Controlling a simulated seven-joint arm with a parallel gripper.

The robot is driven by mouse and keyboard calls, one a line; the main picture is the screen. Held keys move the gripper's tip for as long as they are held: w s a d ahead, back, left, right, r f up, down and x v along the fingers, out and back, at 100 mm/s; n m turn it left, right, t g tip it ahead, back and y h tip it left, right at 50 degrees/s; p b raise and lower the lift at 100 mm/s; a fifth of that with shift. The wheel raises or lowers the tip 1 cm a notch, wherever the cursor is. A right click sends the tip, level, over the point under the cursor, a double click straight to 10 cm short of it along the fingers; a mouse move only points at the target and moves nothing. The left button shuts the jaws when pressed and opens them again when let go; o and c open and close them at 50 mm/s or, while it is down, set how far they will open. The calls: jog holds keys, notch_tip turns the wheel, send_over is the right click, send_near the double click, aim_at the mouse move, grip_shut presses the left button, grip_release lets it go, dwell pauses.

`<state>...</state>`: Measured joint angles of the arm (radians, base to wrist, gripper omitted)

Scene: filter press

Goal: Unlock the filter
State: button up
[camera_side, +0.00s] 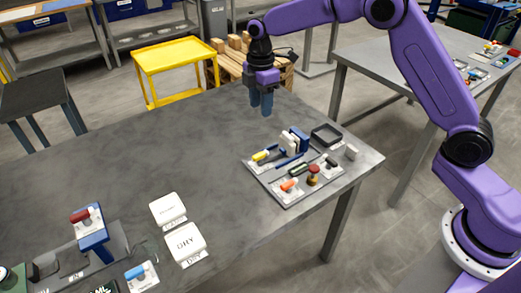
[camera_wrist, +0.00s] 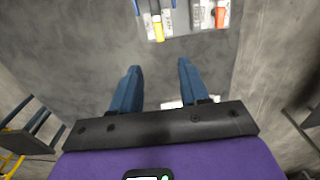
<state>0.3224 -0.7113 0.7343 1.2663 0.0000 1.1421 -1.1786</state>
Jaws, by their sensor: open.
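The filter press unit sits on a grey base plate (camera_side: 282,197) near the right end of the grey table. It carries a blue-and-white upright block (camera_side: 294,142), a yellow handle (camera_side: 261,155), an orange handle (camera_side: 289,185), a dark green handle (camera_side: 298,169) and a red knob (camera_side: 313,170). Which part locks the filter I cannot tell. My gripper (camera_side: 261,112) points down above the table, behind and left of the unit, open and empty. In the wrist view my gripper (camera_wrist: 156,72) shows two blue fingers apart; the yellow handle (camera_wrist: 158,29) and orange handle (camera_wrist: 220,17) are at the top edge.
A black square frame (camera_side: 326,135) and a small white block (camera_side: 352,152) are beside the unit. Two white trays, one the DRY tray (camera_side: 185,242), lie at the front. A second station with a red handle (camera_side: 82,215) is front left. The table's middle is clear.

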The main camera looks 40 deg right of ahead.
aim_at(260, 154)
notch_tip(260, 154, down, 18)
jog(key=shift+w+r, duration=0.15)
jog(key=shift+r, duration=0.1)
dwell(0.4)
grip_shut()
